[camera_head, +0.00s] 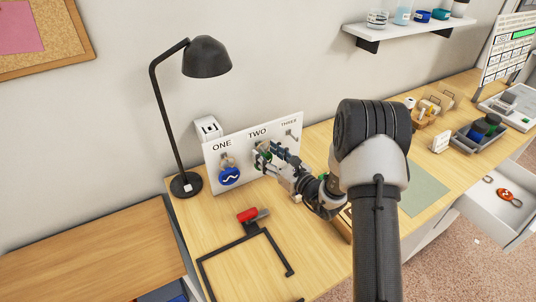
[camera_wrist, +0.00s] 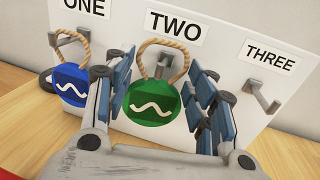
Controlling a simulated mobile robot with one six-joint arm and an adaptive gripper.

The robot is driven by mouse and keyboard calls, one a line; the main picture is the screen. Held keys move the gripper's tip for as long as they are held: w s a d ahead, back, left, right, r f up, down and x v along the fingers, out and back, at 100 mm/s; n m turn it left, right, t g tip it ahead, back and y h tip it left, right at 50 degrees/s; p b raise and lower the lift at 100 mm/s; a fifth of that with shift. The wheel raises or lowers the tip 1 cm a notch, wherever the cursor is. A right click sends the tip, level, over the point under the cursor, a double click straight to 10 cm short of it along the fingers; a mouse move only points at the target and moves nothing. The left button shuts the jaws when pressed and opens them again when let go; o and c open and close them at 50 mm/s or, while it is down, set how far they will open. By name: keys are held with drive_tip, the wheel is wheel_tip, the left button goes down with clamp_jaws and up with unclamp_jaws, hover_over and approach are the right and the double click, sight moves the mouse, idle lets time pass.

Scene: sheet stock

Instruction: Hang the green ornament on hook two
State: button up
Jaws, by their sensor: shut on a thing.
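The green ornament (camera_wrist: 150,104), round with a white wavy line and a tan rope loop, is upright between the blue-padded fingers of my gripper (camera_wrist: 160,84) in the wrist view. My gripper is shut on it. Its loop rises in front of hook two (camera_wrist: 166,57), under the label TWO on the white board (camera_wrist: 228,62). I cannot tell whether the loop is over the hook. In the head view my gripper (camera_head: 269,154) is at the board's middle, and the ornament (camera_head: 262,150) is mostly hidden.
A blue ornament (camera_wrist: 70,84) hangs by its loop at hook one, left of my gripper. Hook three (camera_wrist: 262,97) is bare on the right. A black lamp (camera_head: 207,58) stands left of the board. A red-handled object (camera_head: 248,215) and a dark frame (camera_head: 244,240) lie in front.

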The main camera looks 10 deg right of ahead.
drive_tip(key=shift+f+b, duration=0.5)
drive_tip(key=shift+f, duration=0.2)
drive_tip(key=shift+f, duration=0.5)
idle(0.3)
drive_tip(key=o, duration=1.3)
drive_tip(key=shift+o, duration=0.2)
